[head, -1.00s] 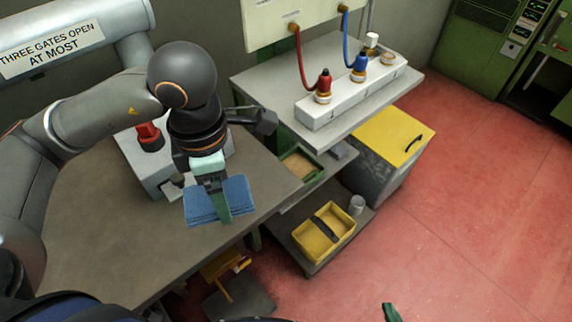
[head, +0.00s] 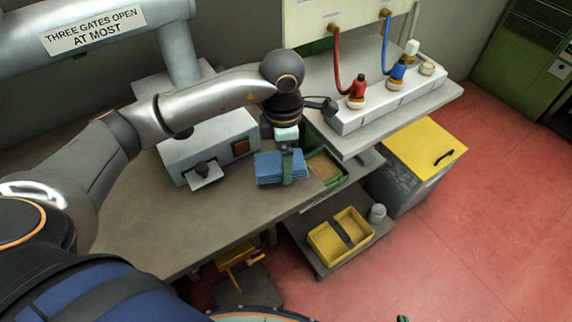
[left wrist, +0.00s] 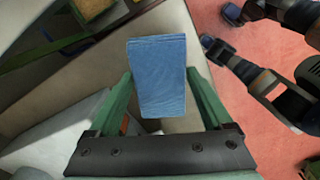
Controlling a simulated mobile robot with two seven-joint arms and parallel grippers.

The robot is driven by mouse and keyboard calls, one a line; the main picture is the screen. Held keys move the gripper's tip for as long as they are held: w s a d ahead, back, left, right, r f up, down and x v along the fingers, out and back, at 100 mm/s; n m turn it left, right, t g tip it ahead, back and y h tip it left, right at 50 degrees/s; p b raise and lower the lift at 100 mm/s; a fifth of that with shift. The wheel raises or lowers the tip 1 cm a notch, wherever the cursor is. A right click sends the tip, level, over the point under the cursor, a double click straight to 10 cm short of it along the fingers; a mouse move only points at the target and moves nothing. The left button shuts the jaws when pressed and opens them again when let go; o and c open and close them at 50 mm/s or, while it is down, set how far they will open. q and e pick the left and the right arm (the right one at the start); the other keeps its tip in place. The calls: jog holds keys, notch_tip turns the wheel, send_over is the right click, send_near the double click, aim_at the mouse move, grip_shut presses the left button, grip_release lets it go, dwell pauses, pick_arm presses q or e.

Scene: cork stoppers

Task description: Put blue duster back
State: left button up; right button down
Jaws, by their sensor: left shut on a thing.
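The blue duster (head: 270,168) is a folded blue cloth block over the right part of the grey-brown table. My left gripper (head: 287,166) is shut on it, with one green finger across its near side. In the left wrist view the duster (left wrist: 160,75) sits between the two green fingers. I cannot tell how far it is above the table. My right gripper (head: 402,319) shows only as a small green tip at the bottom edge of the head view, so its jaws cannot be judged.
A green tray (head: 342,179) with a tan bottom lies just right of the duster. A white bench (head: 440,95) carries red and blue plugs. A yellow tray (head: 368,240) sits on a low shelf.

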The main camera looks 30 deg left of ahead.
pick_arm(q)
jog(key=shift+w+f, duration=0.65)
jog(key=shift+f, duration=0.1)
notch_tip(320, 180, down, 3)
jog(key=shift+p, duration=0.3)
jog(key=shift+f+b, duration=0.25)
jog(key=shift+b, duration=0.05)
jog(key=o, duration=1.1)
jog(key=shift+r, duration=0.15)
jog(key=shift+r, duration=0.1)
